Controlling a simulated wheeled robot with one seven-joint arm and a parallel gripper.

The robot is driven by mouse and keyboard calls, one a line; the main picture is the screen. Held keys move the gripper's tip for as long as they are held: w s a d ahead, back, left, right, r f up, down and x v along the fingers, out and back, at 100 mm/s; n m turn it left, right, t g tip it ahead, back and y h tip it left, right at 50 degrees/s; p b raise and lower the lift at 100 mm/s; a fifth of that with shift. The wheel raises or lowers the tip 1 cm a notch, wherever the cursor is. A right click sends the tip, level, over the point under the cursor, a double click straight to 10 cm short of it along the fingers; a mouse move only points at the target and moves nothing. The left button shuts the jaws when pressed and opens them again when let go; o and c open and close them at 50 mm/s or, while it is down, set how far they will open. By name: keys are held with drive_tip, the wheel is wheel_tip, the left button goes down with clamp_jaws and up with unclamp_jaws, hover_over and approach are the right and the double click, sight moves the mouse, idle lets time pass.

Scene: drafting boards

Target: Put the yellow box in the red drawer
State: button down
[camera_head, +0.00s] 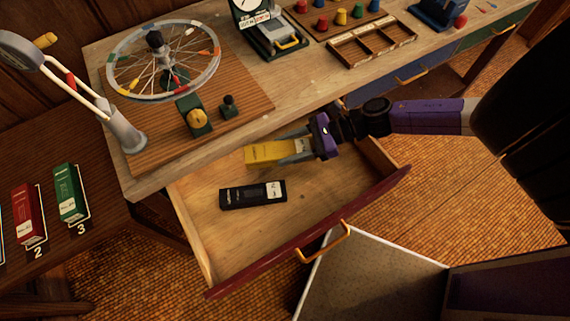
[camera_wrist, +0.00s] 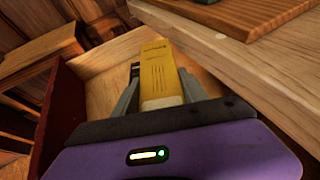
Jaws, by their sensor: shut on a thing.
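The red drawer (camera_head: 290,255) is pulled open under the workbench, with a dark red front, an orange handle and a bare wooden inside. My gripper (camera_head: 295,150) is shut on the yellow box (camera_head: 262,153) over the back part of the drawer. In the wrist view the yellow box (camera_wrist: 158,72) stands out between the two grey fingers of my gripper (camera_wrist: 155,95), with the drawer's floor behind it. I cannot tell whether the box touches the drawer floor. A black box (camera_head: 253,194) with a pale label lies flat in the drawer, in front of the yellow box.
The workbench top (camera_head: 290,105) overhangs the drawer's back and holds a spoked wheel (camera_head: 165,60), a scale (camera_head: 268,30) and a divided wooden tray (camera_head: 372,42). Red (camera_head: 28,213) and green (camera_head: 70,192) boxes stand at left. The drawer's right part is bare.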

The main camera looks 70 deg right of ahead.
sight(287, 171)
wheel_tip(287, 171, down, 10)
drive_tip(key=shift+r, duration=0.1)
idle(0.4)
drive_tip(key=shift+f, duration=0.2)
drive_tip(key=c, duration=0.9)
unclamp_jaws()
drive_tip(key=shift+r, duration=0.1)
drive_tip(key=shift+s+r, duration=0.1)
drive_tip(key=b+v, duration=0.2)
drive_tip(key=v, duration=0.9)
drive_tip(key=shift+s+d+r+b, duration=0.1)
drive_tip(key=shift+s+d+b, duration=0.15)
drive_tip(key=shift+s+b, duration=0.05)
